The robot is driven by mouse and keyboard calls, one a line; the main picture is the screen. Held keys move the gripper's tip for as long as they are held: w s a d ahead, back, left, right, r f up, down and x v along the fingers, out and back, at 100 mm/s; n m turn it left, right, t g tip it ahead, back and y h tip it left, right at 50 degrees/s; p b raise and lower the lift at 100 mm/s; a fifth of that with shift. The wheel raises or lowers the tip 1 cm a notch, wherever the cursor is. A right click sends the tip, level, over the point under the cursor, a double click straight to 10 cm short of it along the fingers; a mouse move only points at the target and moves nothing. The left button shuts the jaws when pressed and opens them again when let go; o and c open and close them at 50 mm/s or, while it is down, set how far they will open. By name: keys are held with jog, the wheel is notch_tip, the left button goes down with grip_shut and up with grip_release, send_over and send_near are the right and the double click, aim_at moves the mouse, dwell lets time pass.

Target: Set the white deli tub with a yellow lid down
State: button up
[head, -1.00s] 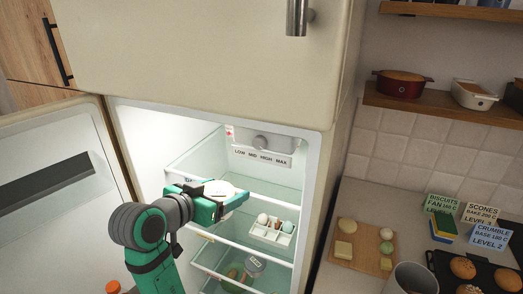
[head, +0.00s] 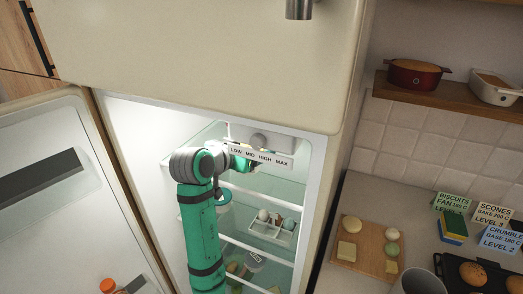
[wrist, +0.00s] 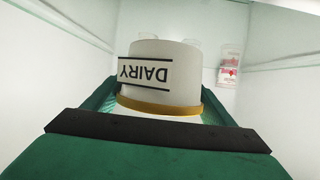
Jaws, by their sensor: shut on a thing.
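The white deli tub (wrist: 165,68) fills the middle of the wrist view, with a yellow band (wrist: 160,106) around it near the gripper. A "DAIRY" label, upside down in the picture, shows against its side. My gripper (wrist: 158,98) has a green finger on each side of the tub and is shut on it. In the head view my gripper (head: 242,152) is inside the open fridge, high up by the temperature label strip, mostly hidden behind my wrist. The tub cannot be made out clearly there. Whether its base touches a shelf cannot be told.
Fridge walls stand close on both sides. A small red and white carton (wrist: 229,66) is at the back right in the wrist view. A white divided tray (head: 270,229) sits on a lower shelf. The fridge door (head: 50,220) stands open at left.

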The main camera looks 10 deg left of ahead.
jog(key=w, duration=0.3)
jog(key=w+d, duration=0.1)
jog(key=w, duration=0.1)
jog(key=shift+w+d, duration=0.2)
jog(key=shift+w, duration=0.2)
jog(key=shift+w+f, duration=0.1)
jog(key=shift+f, duration=1.65)
jog(key=shift+d+f, duration=0.15)
jog(key=shift+d, duration=0.1)
jog(key=o, duration=1.2)
jog(key=shift+a, duration=0.1)
jog(key=shift+o, duration=0.4)
jog(key=shift+a, duration=0.35)
jog(key=shift+s+r, duration=0.25)
jog(key=shift+s, duration=0.1)
jog(key=v, duration=1)
jog(key=shift+s+d+r, duration=0.1)
jog(key=shift+s+r, duration=0.05)
jog(key=shift+s, duration=0.1)
jog(key=shift+s+r, duration=0.1)
jog(key=shift+s, duration=0.2)
jog(key=shift+s+a, duration=0.15)
jog(key=shift+a, duration=0.1)
jog(key=shift+d, duration=0.1)
